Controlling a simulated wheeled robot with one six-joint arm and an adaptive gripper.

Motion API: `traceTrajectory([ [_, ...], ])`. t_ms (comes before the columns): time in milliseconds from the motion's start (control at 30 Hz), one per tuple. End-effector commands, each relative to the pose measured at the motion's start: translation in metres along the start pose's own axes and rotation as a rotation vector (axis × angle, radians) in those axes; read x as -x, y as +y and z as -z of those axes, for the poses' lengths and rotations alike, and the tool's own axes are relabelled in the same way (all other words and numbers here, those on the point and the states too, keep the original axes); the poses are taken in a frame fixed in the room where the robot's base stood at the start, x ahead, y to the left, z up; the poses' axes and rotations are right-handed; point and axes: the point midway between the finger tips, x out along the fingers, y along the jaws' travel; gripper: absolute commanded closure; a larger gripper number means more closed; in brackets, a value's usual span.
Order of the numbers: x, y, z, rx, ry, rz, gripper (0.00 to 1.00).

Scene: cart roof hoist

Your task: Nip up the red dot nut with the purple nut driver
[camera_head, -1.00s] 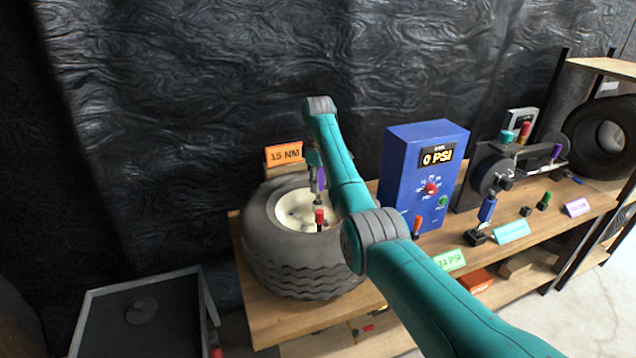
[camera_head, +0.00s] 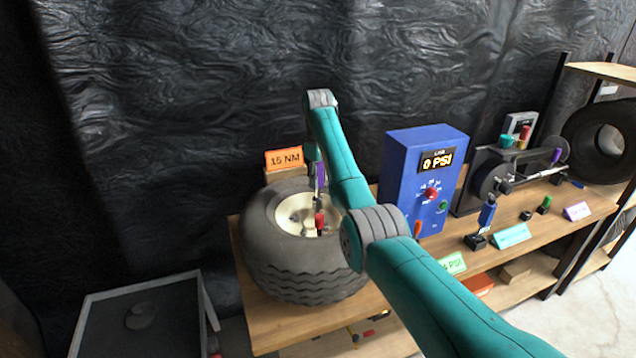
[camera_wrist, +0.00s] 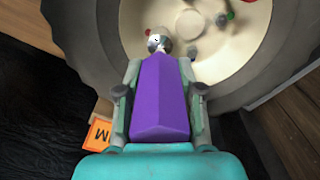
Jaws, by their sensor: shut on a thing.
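My gripper (camera_wrist: 158,110) is shut on the purple nut driver (camera_wrist: 160,100), which also shows in the head view (camera_head: 320,173). The driver's shiny metal end (camera_wrist: 158,40) is over the cream wheel hub (camera_wrist: 215,60); I cannot tell whether it touches a nut. A red piece (camera_wrist: 250,2) shows at the wrist view's top edge. I cannot make out the red dot nut for certain.
The tyre (camera_head: 300,275) lies flat on the wooden bench (camera_head: 255,325). An orange "15 NM" sign (camera_head: 284,158) stands behind it. A red-topped upright piece (camera_head: 320,221) is at the hub's front. A blue "0 PSI" box (camera_head: 405,165) stands right of my arm.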

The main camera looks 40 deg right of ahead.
Motion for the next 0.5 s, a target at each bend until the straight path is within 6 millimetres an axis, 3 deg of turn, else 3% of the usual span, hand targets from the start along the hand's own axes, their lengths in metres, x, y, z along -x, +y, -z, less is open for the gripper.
traceTrajectory([
  [500,0.028,0.0,0.0,0.0,0.001,-0.001,1.0],
])
